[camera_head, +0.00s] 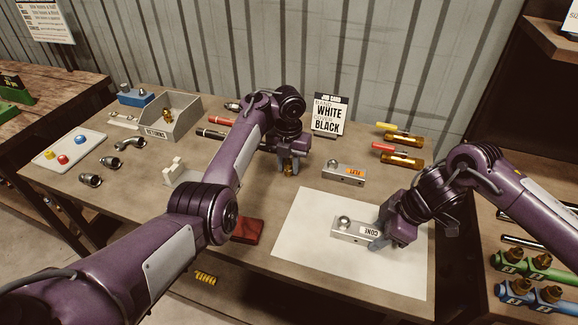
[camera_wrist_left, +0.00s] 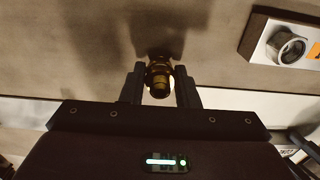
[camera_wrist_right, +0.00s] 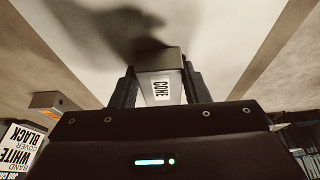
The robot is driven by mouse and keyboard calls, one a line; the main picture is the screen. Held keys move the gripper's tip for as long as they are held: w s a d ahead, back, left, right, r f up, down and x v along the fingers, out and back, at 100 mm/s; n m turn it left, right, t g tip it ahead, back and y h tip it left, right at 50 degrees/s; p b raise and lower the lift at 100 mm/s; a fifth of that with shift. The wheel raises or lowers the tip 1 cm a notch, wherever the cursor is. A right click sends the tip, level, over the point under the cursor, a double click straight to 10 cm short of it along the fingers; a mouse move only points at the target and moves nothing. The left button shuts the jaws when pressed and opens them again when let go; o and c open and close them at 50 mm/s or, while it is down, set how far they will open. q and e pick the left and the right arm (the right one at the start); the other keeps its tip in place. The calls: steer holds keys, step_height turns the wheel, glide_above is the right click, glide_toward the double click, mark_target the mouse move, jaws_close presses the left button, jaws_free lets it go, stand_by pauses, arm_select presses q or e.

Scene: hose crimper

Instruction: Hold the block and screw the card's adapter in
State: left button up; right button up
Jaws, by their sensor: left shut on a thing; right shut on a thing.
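My left gripper (camera_head: 289,166) is shut on a brass adapter (camera_wrist_left: 158,77), held between its two fingers. In the head view the adapter hangs above the bare table, left of the grey block with an orange label (camera_head: 344,173), and apart from both blocks. My right gripper (camera_head: 388,238) is shut on the right end of the grey CONE block (camera_head: 348,230), which is on the white mat (camera_head: 300,245). A round metal port shows on the block's left end. The CONE label also shows in the right wrist view (camera_wrist_right: 161,90). The job card (camera_head: 329,116) reads "WHITE" and "BLACK".
A grey RETURNS bin (camera_head: 172,125) with a brass piece stands at the back left. A white tray (camera_head: 70,150) and metal fittings lie at the left. Red, yellow and brass parts (camera_head: 402,160) lie at the back right. A dark red item (camera_head: 247,230) lies near the front edge.

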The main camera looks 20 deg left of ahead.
arm_select(q)
steer(key=shift+r, duration=3.55)
arm_select(e)
steer(key=o, duration=1.4)
steer(key=shift+c, duration=0.2)
steer(key=v, duration=1.2)
steer(key=shift+f, duration=0.1)
